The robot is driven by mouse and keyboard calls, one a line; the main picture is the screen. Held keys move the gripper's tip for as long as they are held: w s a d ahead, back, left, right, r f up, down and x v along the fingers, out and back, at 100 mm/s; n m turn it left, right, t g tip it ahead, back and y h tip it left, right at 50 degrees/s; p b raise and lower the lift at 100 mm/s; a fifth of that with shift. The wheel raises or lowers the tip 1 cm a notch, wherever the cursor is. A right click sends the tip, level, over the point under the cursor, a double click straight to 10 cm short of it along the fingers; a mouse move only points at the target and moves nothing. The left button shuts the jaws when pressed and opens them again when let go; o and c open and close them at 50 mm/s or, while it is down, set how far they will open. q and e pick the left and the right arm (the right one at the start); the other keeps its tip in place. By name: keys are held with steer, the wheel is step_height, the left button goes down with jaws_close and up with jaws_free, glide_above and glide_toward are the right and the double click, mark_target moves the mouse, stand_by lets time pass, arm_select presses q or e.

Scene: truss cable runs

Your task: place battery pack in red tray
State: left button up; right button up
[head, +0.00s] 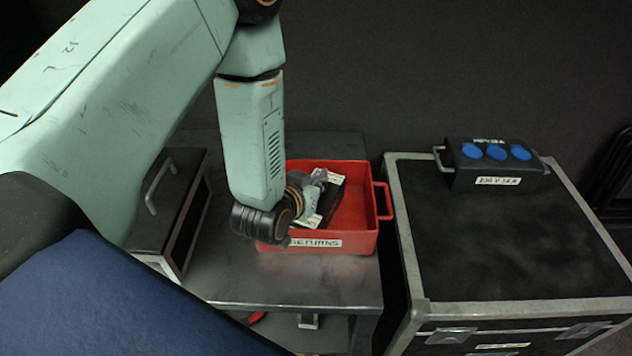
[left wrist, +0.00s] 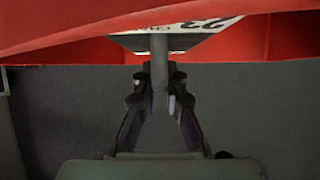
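The red tray (head: 362,240), labelled RETURNS, sits on a metal table. A dark battery pack (head: 328,200) with white labels is inside the tray's outline, lying at a slant; my wrist hides part of it. I cannot tell whether it rests on the tray floor. My left gripper (head: 314,188) is over the pack. In the left wrist view, the left fingers (left wrist: 160,82) close in on both sides of a grey handle bar (left wrist: 159,62), below the pack's white label (left wrist: 185,27). The red tray wall (left wrist: 60,35) crosses that view. My right gripper is not in view.
A dark case with a handle (head: 172,200) stands on the table left of the tray. A black flight case (head: 510,250) with metal edges stands to the right, carrying a box with blue sockets (head: 495,170). The table front (head: 290,280) is clear.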

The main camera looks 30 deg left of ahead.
arm_select(q)
steer(key=shift+o, duration=1.3)
steer(key=shift+w+a+f, duration=0.1)
steer(key=shift+a, duration=0.05)
steer(key=shift+o, duration=0.9)
steer(key=shift+d, duration=0.2)
steer(key=shift+r, duration=0.2)
steer(key=shift+s+a+r, duration=0.1)
steer(key=shift+s+r, duration=0.05)
steer(key=shift+s, duration=0.05)
steer(key=v, duration=0.7)
steer(key=shift+s+r+p, duration=0.15)
steer(key=shift+s+p, duration=0.15)
steer(key=shift+s, duration=0.05)
steer(key=shift+p+v, duration=2)
steer(key=shift+p, duration=0.15)
